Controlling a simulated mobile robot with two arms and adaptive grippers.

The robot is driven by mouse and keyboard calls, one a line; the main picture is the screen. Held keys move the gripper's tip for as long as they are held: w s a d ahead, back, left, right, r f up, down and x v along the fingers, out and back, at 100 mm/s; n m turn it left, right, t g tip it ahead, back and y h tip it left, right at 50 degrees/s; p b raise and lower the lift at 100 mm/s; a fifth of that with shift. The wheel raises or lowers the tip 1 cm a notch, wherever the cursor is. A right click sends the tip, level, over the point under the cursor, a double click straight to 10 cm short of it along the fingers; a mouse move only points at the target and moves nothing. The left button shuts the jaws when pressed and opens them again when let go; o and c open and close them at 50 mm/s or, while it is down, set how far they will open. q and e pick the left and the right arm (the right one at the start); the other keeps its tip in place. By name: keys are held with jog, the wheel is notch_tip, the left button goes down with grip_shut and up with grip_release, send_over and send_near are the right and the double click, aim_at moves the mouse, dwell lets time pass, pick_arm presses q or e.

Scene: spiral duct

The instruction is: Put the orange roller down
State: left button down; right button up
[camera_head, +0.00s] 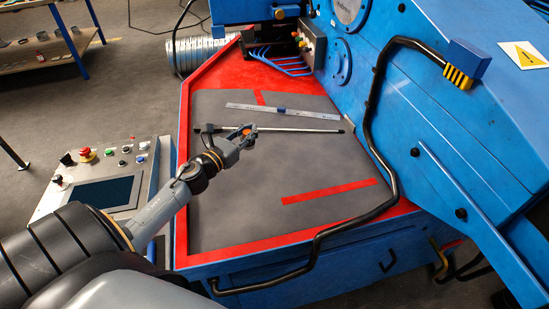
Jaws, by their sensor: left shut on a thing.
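My left gripper (249,133) reaches in from the left over the grey mat of the red-edged work table. It is shut on the orange roller (246,131), of which only a small orange patch shows between the fingers. The rest of the roller is hidden by the fingers. I cannot tell whether it touches the mat. My right gripper is not in view.
A steel ruler (310,114) lies farther back. Blue machinery with a black pipe (392,180) bounds the right. A control panel (102,192) stands left.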

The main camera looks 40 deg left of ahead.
pick_arm(q)
jog(key=w+a+r+n+y, duration=0.1)
jog(key=w+a+r+y, duration=0.15)
jog(key=a+r, duration=0.45)
jog(key=shift+h, duration=0.25)
jog(key=d+f, duration=0.3)
jog(key=w+d+f, duration=0.1)
jog(key=d+f, duration=0.6)
jog(key=shift+w+d+f+p, duration=0.2)
jog(key=shift+w+f+p, duration=0.1)
jog(key=shift+p, duration=0.05)
jog(key=shift+d+f, duration=0.35)
jog(key=shift+f, duration=0.8)
jog(key=shift+d+f, duration=0.15)
jog(key=shift+f, duration=0.8)
jog(key=c, duration=1.2)
grip_release()
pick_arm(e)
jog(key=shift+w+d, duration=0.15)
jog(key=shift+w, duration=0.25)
pick_arm(q)
jog(key=shift+o, duration=0.2)
jog(key=s, duration=0.8)
jog(key=s+d, duration=0.1)
jog(key=s, duration=0.3)
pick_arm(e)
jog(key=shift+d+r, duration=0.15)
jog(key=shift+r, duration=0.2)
